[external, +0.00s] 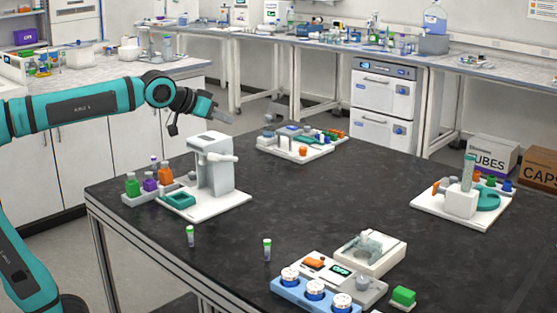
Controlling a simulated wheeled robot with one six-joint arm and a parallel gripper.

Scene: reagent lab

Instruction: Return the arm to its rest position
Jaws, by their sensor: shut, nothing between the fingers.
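My gripper (172,130) is at the arm's end, in the air beyond the table's back left edge. It points downward, with its fingers shut and nothing held. It is left of and higher than the white dispenser-like device (215,165), and looks apart from everything on the table. The fingertips are small and dark in this view.
The table's middle is clear.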

